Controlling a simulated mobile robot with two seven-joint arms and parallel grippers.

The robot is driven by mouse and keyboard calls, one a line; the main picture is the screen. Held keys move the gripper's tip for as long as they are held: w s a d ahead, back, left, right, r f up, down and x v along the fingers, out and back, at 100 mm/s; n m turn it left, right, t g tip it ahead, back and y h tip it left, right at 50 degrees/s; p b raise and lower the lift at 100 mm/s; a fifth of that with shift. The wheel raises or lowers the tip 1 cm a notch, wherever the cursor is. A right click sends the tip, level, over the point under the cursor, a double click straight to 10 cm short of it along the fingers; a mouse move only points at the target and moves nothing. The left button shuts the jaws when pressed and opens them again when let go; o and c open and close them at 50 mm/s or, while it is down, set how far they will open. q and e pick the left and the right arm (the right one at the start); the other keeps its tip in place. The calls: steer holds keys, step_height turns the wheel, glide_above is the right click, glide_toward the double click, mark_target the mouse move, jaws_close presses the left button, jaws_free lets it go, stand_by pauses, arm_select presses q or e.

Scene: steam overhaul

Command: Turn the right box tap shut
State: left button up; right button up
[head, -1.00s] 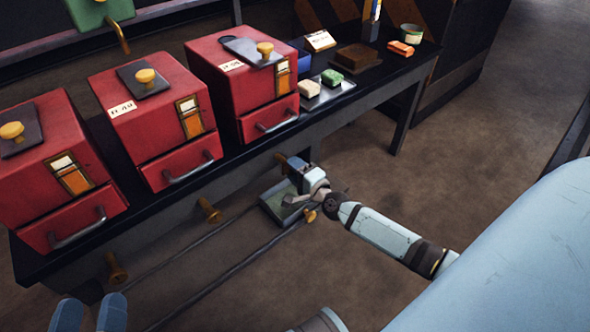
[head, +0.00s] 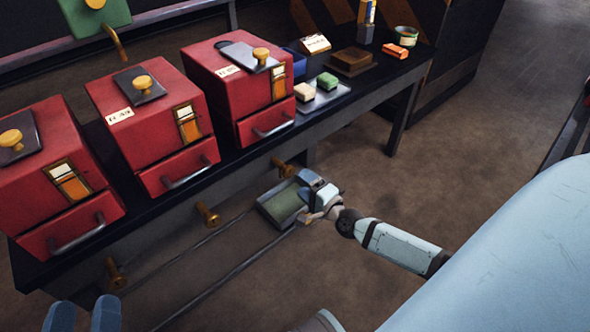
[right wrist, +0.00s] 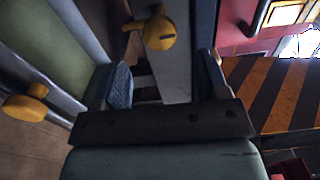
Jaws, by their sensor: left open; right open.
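Brass taps stick out below the bench edge under the red boxes. The right box tap (head: 283,167) is under the rightmost red box (head: 240,85). My right gripper (head: 316,187) is open in front of this tap, a little right of and below it in the head view. In the right wrist view a brass tap (right wrist: 160,31) with a short lever pointing left shows beyond and between the two open fingers (right wrist: 163,85). No finger visibly touches it. My left gripper (head: 83,314) is open and empty at the bottom left.
The middle tap (head: 208,214) and left tap (head: 117,274) stick out further left. A brass knob (right wrist: 27,108) is left of the fingers in the wrist view.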

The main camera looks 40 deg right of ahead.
arm_select(q)
steer(key=shift+s+r+t+p, duration=0.25)
steer(key=shift+r+t+p, duration=0.3)
steer(key=shift+r, duration=0.25)
arm_select(e)
steer(key=s, duration=0.8)
steer(key=shift+d, duration=0.3)
arm_select(q)
steer(key=shift+a+r, duration=0.1)
arm_select(e)
steer(key=shift+w, duration=0.1)
